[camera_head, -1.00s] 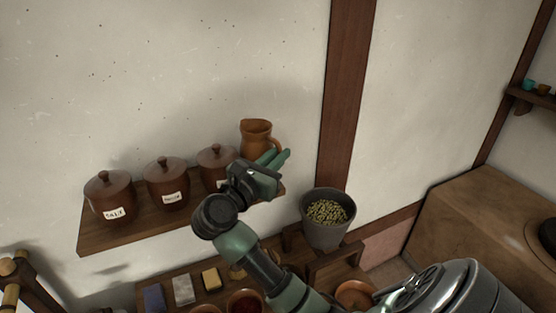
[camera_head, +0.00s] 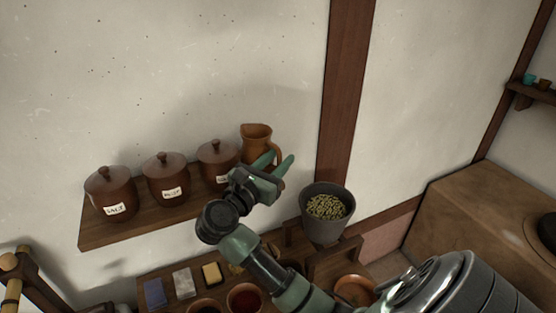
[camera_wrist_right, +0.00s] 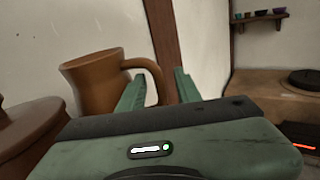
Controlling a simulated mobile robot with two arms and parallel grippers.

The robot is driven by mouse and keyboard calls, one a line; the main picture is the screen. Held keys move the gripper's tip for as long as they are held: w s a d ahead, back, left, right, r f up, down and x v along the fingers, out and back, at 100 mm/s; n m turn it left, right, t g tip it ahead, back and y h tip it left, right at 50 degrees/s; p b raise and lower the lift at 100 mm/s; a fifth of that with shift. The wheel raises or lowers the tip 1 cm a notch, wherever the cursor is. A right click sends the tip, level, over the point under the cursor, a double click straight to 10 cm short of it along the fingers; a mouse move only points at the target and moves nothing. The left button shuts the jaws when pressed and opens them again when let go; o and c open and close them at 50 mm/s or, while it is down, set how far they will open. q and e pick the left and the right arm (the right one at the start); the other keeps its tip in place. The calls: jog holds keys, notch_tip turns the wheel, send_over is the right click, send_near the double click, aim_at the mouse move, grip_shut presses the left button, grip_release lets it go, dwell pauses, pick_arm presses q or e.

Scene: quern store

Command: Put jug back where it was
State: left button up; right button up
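The brown clay jug (camera_head: 255,139) stands upright at the right end of the wooden wall shelf (camera_head: 125,229), right of the lidded jars. Its handle points right. My right gripper (camera_head: 279,161) is at the handle side with its two fingers spread apart. In the right wrist view the jug (camera_wrist_right: 92,82) is at the left, and its handle loop shows between the green fingers (camera_wrist_right: 160,90), with a gap to the right finger. The jug's base is hidden behind the gripper and a jar. My left gripper is out of view.
Lidded brown jars with labels, one (camera_head: 110,193) at the left end, fill the shelf beside the jug. A grey pot of green grains (camera_head: 327,212) stands right of my arm. Below are bowls (camera_head: 245,299) and coloured blocks (camera_head: 211,273). A dark wooden post (camera_head: 345,90) rises at the right.

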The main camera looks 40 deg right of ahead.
jog(key=shift+r, duration=0.2)
jog(key=b+v, duration=0.5)
jog(key=v, duration=0.7)
jog(key=shift+f, duration=0.1)
dwell(0.9)
